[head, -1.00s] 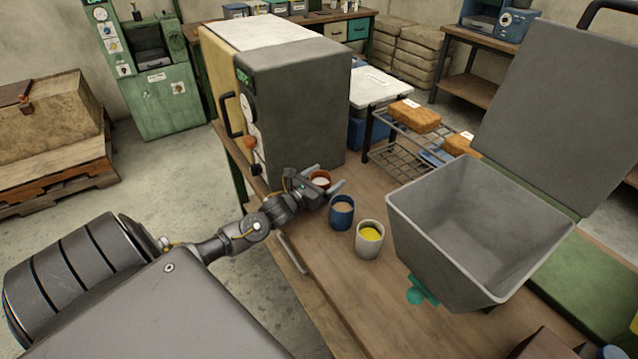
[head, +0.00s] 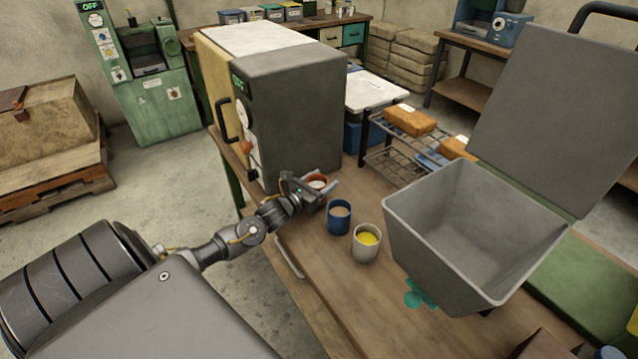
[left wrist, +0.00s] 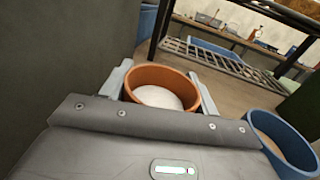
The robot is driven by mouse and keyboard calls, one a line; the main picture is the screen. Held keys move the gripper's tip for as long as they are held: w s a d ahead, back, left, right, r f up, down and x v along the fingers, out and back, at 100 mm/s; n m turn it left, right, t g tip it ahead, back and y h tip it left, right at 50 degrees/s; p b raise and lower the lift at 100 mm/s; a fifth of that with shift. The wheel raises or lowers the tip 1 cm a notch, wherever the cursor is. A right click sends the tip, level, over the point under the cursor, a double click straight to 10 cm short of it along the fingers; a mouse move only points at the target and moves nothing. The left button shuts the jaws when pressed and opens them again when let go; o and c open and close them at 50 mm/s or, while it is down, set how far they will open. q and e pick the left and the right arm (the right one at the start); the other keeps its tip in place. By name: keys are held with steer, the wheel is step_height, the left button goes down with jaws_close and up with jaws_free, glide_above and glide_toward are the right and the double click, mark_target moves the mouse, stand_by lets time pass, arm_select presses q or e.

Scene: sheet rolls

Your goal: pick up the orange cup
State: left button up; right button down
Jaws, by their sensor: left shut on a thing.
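The orange cup (head: 317,181) stands by the front corner of the grey machine, with pale contents inside. My left gripper (head: 322,187) is shut on the orange cup, one finger on each side of it. In the left wrist view the orange cup (left wrist: 160,88) sits between the two fingers, its rim level and its lower part hidden by the gripper body. I cannot tell whether its base touches the table. My right gripper is not in view.
A blue cup (head: 339,217) with tan contents and a white cup (head: 367,243) with yellow contents stand to the right on the wooden table (head: 345,285). A large grey open bin (head: 440,260) stands further right. The grey machine (head: 290,110) is close behind the gripper.

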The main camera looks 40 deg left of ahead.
arm_select(q)
step_height(320, 180, up, 2)
steer(key=shift+r, duration=0.25)
steer(key=s+r, duration=0.2)
steer(key=s+r+b, duration=0.1)
steer(key=s+r, duration=0.2)
steer(key=shift+a+r, duration=0.2)
steer(key=shift+r, duration=0.1)
steer(key=s+r+b, duration=0.1)
steer(key=s+r, duration=0.3)
steer(key=s, duration=0.5)
steer(key=shift+a+r, duration=0.15)
steer(key=shift+a, duration=0.25)
